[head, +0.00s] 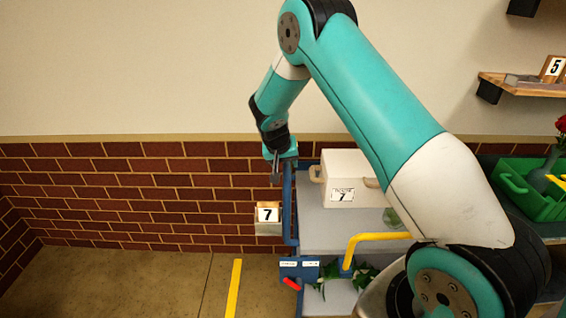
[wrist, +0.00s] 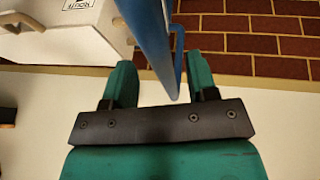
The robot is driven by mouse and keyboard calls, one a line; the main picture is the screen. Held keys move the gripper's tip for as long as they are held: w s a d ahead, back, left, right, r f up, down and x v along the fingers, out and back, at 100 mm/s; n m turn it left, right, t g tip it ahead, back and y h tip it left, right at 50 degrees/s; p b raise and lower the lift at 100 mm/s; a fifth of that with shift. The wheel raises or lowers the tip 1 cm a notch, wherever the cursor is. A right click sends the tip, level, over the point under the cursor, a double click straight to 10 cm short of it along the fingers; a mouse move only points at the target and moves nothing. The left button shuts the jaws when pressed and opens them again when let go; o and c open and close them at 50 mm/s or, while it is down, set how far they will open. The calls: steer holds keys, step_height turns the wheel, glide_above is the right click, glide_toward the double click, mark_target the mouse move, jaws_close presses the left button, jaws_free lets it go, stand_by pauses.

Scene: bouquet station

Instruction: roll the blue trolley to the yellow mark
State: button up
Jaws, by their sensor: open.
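The blue trolley (head: 289,205) stands against the brick wall, right of the yellow mark (head: 234,288), a stripe on the floor. It has a blue frame and grey shelves. My gripper (head: 279,168) is at the upper left end of the trolley, by its blue rail. In the wrist view my gripper (wrist: 160,62) is open, with a finger on each side of a blue bar (wrist: 150,40) of the trolley. I cannot tell whether the fingers touch it. My arm hides much of the trolley's right side.
A wooden number 7 sign (head: 268,214) is at the brick wall, left of the trolley. A green crate (head: 525,190) stands at the right. The floor around the yellow mark is clear.

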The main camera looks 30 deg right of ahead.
steer(key=shift+x, duration=0.95)
steer(key=shift+c, duration=0.3)
